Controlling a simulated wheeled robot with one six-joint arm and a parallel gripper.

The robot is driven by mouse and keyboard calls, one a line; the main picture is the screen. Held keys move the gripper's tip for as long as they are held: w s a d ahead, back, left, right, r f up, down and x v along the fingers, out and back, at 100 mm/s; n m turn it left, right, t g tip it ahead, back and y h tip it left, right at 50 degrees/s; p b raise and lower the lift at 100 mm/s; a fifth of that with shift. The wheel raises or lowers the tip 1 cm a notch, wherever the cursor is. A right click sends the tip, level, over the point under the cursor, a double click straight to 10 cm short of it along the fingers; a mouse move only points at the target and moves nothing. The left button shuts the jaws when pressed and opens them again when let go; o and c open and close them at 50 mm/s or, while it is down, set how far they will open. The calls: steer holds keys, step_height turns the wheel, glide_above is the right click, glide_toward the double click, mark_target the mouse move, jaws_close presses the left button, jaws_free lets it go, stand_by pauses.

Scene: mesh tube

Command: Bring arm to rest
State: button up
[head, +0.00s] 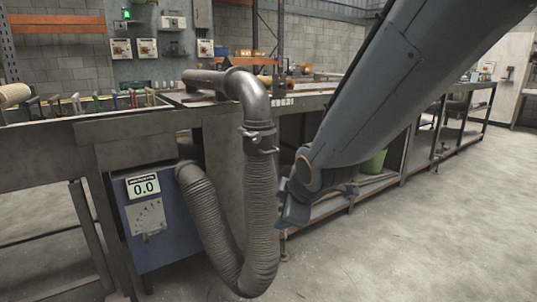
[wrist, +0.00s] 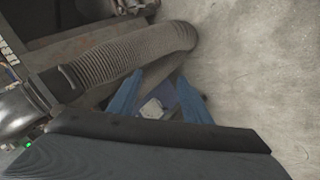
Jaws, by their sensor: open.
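My arm reaches down from the top right in the head view. My gripper (head: 289,212) hangs at its end, just right of the ribbed hose. In the wrist view my gripper (wrist: 160,98) shows two blue fingers spread apart, with no held object visible between them. The grey ribbed mesh hose (head: 262,215) hangs in a U from a metal elbow pipe (head: 249,92) and curves up to the blue box. The hose also crosses the upper left of the wrist view (wrist: 135,62). I cannot tell whether the gripper touches it.
A blue box (head: 150,215) with a display reading 0.0 stands under the metal workbench (head: 150,127). A green bin (head: 374,162) sits on the bench's lower shelf behind my arm. Bare concrete floor (head: 430,235) lies open at the right.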

steer(key=s+d+f+m+g+h, duration=0.15)
steer(key=s+m+g, duration=0.35)
steer(key=s, duration=0.7)
steer(key=s+d+f+m+g+h, duration=0.1)
steer(key=s+f+m+g, duration=0.15)
steer(key=s+m, duration=0.65)
steer(key=s+d+r+m+p, duration=0.1)
steer(key=d+r+p, duration=0.5)
steer(key=p, duration=0.5)
steer(key=s+d+r+m+p, duration=0.1)
steer(key=s+d+r+p, duration=0.1)
steer(key=d+r+p, duration=0.5)
step_height(320, 180, up, 4)
steer(key=p, duration=0.5)
steer(key=shift+s+r, duration=0.2)
steer(key=shift+s, duration=0.05)
